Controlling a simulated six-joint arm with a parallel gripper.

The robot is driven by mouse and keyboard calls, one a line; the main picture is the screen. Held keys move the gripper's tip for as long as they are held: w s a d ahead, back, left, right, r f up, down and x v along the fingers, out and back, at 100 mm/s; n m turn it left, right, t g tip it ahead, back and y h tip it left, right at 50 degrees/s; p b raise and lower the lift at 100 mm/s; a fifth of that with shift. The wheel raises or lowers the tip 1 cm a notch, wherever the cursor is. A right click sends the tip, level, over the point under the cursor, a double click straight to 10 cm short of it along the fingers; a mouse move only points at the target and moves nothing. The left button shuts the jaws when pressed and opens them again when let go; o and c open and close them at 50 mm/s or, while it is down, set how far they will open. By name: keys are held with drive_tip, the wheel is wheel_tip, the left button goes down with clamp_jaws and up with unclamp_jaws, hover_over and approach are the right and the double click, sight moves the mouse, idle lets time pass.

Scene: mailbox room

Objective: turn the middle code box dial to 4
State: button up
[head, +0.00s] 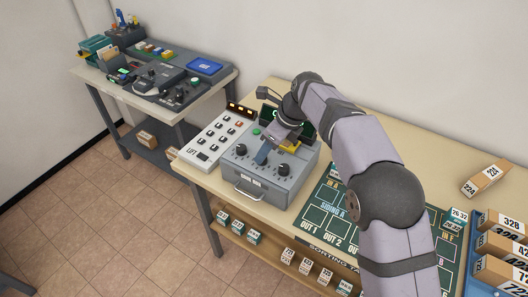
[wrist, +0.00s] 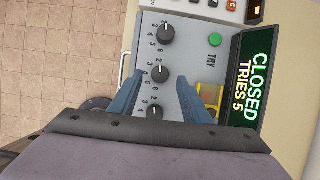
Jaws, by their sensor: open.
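The grey code box (head: 262,184) stands on the table, with a drawer handle on its front. The wrist view shows its three black dials in a row. The middle dial (wrist: 160,74) lies between the tips of my gripper's blue fingers (wrist: 161,82); I cannot tell whether they touch it. Small numbers surround it, but its pointer setting is unclear. My gripper (head: 263,156) is open, over the box and hiding the middle dial in the head view. The green TRY button (wrist: 215,40) is beside the dials. The display (wrist: 249,80) reads CLOSED, TRIES 5.
A white LIFT panel (head: 214,138) stands left of the box. A green sorting board (head: 318,211) lies to its right under my arm. A numbered parcel (head: 484,179) and several boxes lie farther right. A second table (head: 220,78) with equipment stands back left.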

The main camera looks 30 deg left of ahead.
drive_tip(key=shift+p+x, duration=0.3)
drive_tip(key=shift+x, duration=1.3)
drive_tip(key=c, duration=1)
drive_tip(key=shift+c, duration=0.2)
drive_tip(key=shift+r+p, duration=0.15)
drive_tip(key=shift+p, duration=0.35)
drive_tip(key=shift+w+r+n+g+p, duration=0.15)
drive_tip(key=shift+n+g+p, duration=0.15)
drive_tip(key=shift+n+p, duration=0.45)
drive_tip(key=n+p, duration=0.1)
drive_tip(key=p, duration=0.1)
drive_tip(key=shift+p, duration=0.4)
drive_tip(key=n+g+p, duration=0.1)
drive_tip(key=n+p, duration=0.2)
drive_tip(key=shift+w+h+p, duration=0.1)
drive_tip(key=shift+h+p, duration=0.2)
drive_tip(key=shift+f+n+g+p, duration=0.25)
drive_tip(key=shift+n+g+p, duration=0.15)
drive_tip(key=shift+n, duration=0.05)
